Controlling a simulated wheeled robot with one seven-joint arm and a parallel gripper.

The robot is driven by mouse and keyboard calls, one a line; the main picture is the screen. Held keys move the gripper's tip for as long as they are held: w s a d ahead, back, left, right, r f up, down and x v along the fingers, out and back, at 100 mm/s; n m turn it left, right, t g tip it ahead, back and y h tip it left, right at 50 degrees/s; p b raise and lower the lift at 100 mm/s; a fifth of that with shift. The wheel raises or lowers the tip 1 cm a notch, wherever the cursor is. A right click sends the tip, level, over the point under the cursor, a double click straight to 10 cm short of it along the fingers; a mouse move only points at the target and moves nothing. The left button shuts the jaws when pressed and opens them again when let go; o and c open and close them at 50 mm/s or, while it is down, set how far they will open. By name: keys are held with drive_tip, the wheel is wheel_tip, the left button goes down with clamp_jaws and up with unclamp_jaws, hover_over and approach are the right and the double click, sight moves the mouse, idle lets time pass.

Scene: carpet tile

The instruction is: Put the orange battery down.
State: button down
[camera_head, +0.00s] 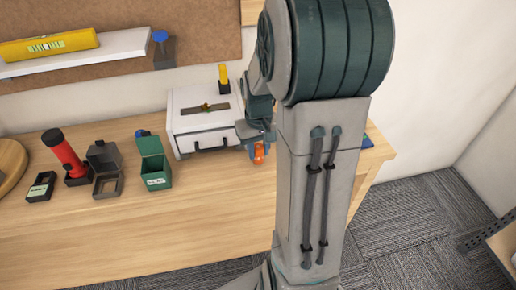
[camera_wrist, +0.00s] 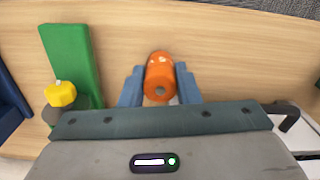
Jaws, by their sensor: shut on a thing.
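The orange battery (camera_wrist: 159,75) is a short cylinder held between the two blue fingers of my gripper (camera_wrist: 159,84) in the wrist view. One round end of it faces the wrist camera. In the head view the battery (camera_head: 259,152) shows just below my gripper (camera_head: 257,148), in front of the white drawer box and over the wooden table. My gripper is shut on it. I cannot tell whether the battery touches the table.
The white drawer box (camera_head: 190,133) stands behind. An open green box (camera_head: 154,165), a grey box (camera_head: 104,160) and a red flashlight (camera_head: 64,152) stand to the left. The table front (camera_head: 170,220) is bare. A shelf with a yellow level (camera_head: 48,46) hangs above.

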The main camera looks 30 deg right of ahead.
sight(259, 147)
drive_tip(key=shift+f, duration=0.15)
drive_tip(key=c, duration=1.1)
unclamp_jaws()
wheel_tip(259, 147, up, 12)
drive_tip(key=s+a+t, duration=0.1)
drive_tip(key=s+a, duration=0.3)
drive_tip(key=s+a+f+t, duration=0.1)
drive_tip(key=s+a, duration=0.3)
drive_tip(key=s+a+n, duration=0.1)
drive_tip(key=s+a, duration=0.2)
drive_tip(key=a, duration=0.1)
drive_tip(key=shift+s+a+f+t+p, duration=0.1)
drive_tip(key=shift+s+f+t+p, duration=0.3)
